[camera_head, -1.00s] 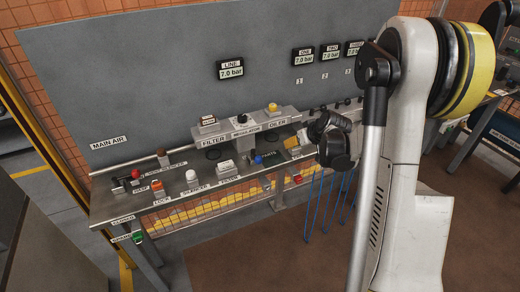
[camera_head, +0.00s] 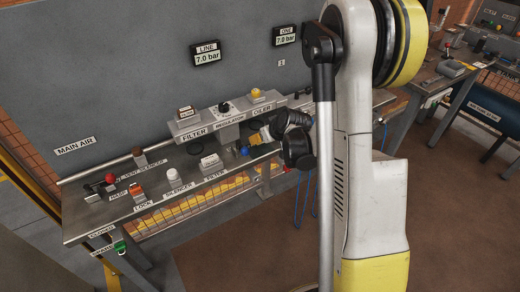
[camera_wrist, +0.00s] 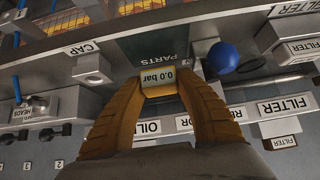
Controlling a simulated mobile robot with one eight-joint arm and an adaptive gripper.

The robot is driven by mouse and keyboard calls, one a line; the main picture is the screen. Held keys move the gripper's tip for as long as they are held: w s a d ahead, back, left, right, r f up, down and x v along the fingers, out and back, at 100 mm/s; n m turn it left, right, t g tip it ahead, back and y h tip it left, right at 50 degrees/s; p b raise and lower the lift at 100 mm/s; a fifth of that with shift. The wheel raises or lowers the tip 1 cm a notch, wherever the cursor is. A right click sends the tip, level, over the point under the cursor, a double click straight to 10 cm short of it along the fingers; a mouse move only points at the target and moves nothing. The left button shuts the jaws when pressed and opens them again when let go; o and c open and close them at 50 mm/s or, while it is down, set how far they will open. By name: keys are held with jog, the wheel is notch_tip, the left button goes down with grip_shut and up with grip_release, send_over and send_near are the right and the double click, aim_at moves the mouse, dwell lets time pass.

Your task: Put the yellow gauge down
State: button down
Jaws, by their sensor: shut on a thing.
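My gripper (camera_wrist: 160,90) is shut on the yellow gauge (camera_wrist: 158,83), whose face reads 0.0 bar. In the wrist view the gauge is between the two fingertips, which hide its sides. It appears over or beside the dark mat marked PARTS (camera_wrist: 140,48); I cannot tell whether it touches the mat. In the head view my gripper (camera_head: 259,136) is over the bench, in front of the oiler (camera_head: 262,108). The gauge is too small and covered to make out there.
A blue ball-shaped part (camera_wrist: 222,57) is close beside the gauge; it also shows in the head view (camera_head: 244,150). The bench (camera_head: 150,187) carries a white filter piece (camera_head: 211,161), a white silencer (camera_head: 173,177) and a red-handled valve (camera_head: 110,180). A CAP block (camera_wrist: 92,70) stands near the mat.

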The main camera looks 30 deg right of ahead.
aim_at(260, 150)
jog(key=shift+a+f+b, duration=0.1)
jog(key=shift+f+b, duration=0.95)
jog(key=shift+f, duration=0.95)
jog(key=shift+f, duration=0.15)
jog(key=c, duration=0.9)
grip_release()
